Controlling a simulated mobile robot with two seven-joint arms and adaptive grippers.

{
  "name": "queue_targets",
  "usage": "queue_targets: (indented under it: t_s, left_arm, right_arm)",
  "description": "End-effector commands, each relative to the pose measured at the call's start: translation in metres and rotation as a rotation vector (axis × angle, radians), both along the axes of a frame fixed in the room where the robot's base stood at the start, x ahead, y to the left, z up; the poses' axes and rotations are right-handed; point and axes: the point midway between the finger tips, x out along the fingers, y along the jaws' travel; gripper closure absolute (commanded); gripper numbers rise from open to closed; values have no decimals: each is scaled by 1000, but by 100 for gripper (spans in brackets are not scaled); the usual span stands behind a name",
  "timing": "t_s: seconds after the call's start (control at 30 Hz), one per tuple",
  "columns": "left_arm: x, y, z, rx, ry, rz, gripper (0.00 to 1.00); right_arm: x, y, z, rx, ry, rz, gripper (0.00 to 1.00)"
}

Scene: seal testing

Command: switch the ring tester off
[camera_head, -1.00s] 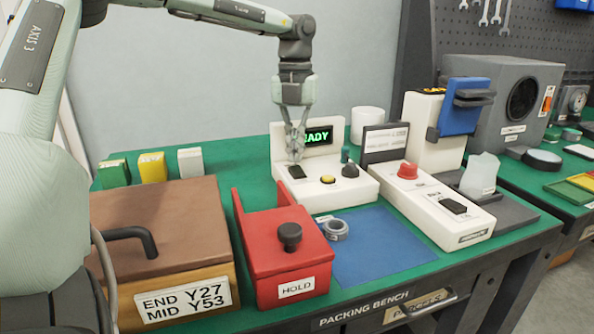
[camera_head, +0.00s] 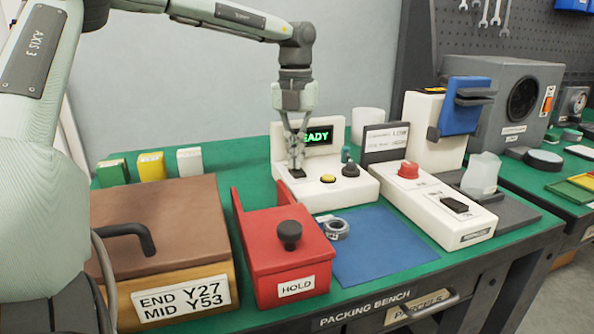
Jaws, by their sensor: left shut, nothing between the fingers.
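The fingers partly hide the switch. My right gripper is not in view.
A red HOLD box (camera_head: 270,258) and a brown-lidded box (camera_head: 165,225) stand at the front left. A white device with a red button (camera_head: 408,170) stands right of the tester. Small coloured blocks (camera_head: 152,167) stand behind.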

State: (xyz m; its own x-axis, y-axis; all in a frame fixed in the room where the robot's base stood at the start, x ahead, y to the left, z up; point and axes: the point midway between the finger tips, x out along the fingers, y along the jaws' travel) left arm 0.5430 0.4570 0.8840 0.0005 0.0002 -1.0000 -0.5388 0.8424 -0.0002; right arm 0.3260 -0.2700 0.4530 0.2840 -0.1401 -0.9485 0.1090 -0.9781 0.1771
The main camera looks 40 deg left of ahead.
Motion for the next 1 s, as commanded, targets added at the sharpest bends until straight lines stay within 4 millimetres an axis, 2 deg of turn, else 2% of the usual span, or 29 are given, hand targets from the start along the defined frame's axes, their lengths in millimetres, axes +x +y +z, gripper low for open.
queue_targets:
  t_s: [0.17, 0.37, 1.0]
  left_arm:
    - [0, 0, -4, 0, 1, 0, 100]
    - [0, 0, 2, 0, 2, 0, 100]
    - [0, 0, 53, 0, 1, 0, 100]
  right_arm:
    - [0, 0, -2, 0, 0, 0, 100]
    - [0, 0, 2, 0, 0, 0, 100]
    - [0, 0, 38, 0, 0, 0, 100]
